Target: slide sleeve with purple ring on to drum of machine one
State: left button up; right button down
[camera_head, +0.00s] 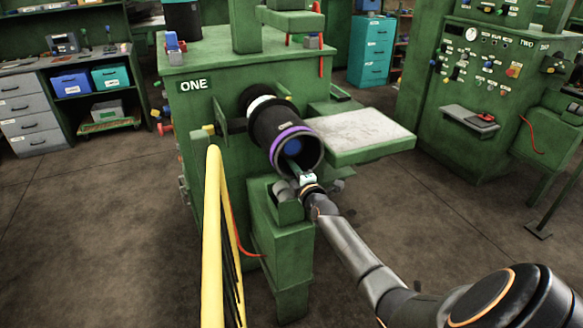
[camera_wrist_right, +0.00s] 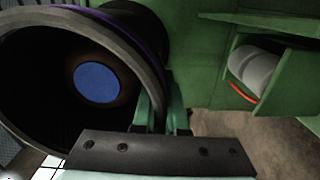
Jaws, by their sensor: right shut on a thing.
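The sleeve with the purple ring (camera_head: 285,136) is a black tube lying roughly level at the front of the green machine marked ONE (camera_head: 225,115). Its open end faces me. Inside it shows a blue disc (camera_head: 293,147), which looks like the drum's end face; the blue disc also shows in the right wrist view (camera_wrist_right: 96,83). A pale band (camera_head: 262,104) shows behind the sleeve, near the machine. The rest of the drum is hidden. My right gripper (camera_head: 302,169) is shut on the sleeve's near rim; its fingers (camera_wrist_right: 163,112) straddle the wall. My left gripper is out of view.
A yellow rail (camera_head: 212,230) stands left of the sleeve. A green shelf with a pale top (camera_head: 352,133) juts out to the right. A green box-like part (camera_head: 283,228) stands below the sleeve. Machine two (camera_head: 485,105) is at the right. Floor is clear at the left.

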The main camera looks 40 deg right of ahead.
jog(key=shift+r, duration=0.15)
jog(key=shift+f+b, duration=0.6)
jog(key=shift+f, duration=0.15)
jog(key=c, duration=0.9)
grip_release()
jog(key=shift+f, duration=0.1)
jog(key=shift+o, duration=0.5)
jog(key=shift+s+f, duration=0.1)
jog(key=shift+f, duration=0.25)
jog(key=shift+r, duration=0.1)
jog(key=shift+r, duration=0.1)
